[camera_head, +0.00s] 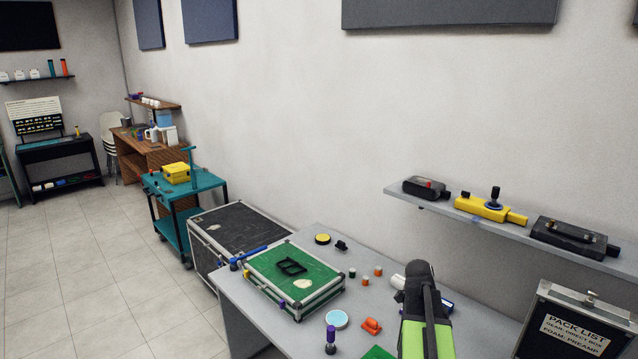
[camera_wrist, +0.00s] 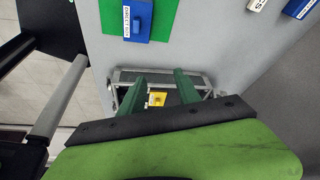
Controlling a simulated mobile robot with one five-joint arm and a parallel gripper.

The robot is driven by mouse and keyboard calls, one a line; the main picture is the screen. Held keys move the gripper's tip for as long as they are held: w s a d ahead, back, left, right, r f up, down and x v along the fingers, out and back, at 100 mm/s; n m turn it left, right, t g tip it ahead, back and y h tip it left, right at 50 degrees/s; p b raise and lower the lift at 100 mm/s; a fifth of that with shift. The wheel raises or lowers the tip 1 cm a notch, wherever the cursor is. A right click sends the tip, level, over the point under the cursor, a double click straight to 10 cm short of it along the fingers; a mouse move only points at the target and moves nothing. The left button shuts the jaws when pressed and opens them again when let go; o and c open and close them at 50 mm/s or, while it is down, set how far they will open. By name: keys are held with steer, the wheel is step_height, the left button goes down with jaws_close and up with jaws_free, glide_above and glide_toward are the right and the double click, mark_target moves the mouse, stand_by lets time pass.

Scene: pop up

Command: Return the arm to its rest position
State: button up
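My arm (camera_head: 425,320), bright green and black, rises in the lower right of the head view, in front of the grey table. Its dark upper end stands out over the table; the fingers cannot be made out there. In the wrist view my gripper (camera_wrist: 159,79) shows two dark green fingers with a clear gap between them. It is open, and I see nothing held. A small yellow item (camera_wrist: 157,99) appears between the fingers, on or in a dark metal-edged case (camera_wrist: 118,76) beyond them.
The grey table (camera_head: 240,300) carries a green-topped case (camera_head: 265,262), a purple-capped bottle (camera_head: 331,340), an orange item (camera_head: 371,326) and a light-blue disc (camera_head: 336,319). A wall shelf (camera_head: 405,196) and a black "PACK LIST" case (camera_head: 575,325) stand right. Open tiled floor (camera_head: 90,260) lies left.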

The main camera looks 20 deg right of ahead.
steer(key=w+a+n+t, duration=0.1)
steer(key=w+a+n, duration=0.35)
steer(key=a, duration=0.65)
steer(key=w+a+n+t, duration=0.1)
steer(key=w+a+n, duration=0.3)
steer(key=a, duration=0.6)
steer(key=a+n+y, duration=0.1)
steer(key=a+n, duration=0.8)
steer(key=a, duration=0.1)
steer(key=w+a+f+n+t+y, duration=0.1)
steer(key=a+n+y, duration=0.1)
steer(key=a+n, duration=0.7)
steer(key=shift+w+a+f, duration=0.25)
steer(key=shift+w+a, duration=0.05)
steer(key=shift+a, duration=0.3)
steer(key=shift+d, duration=0.1)
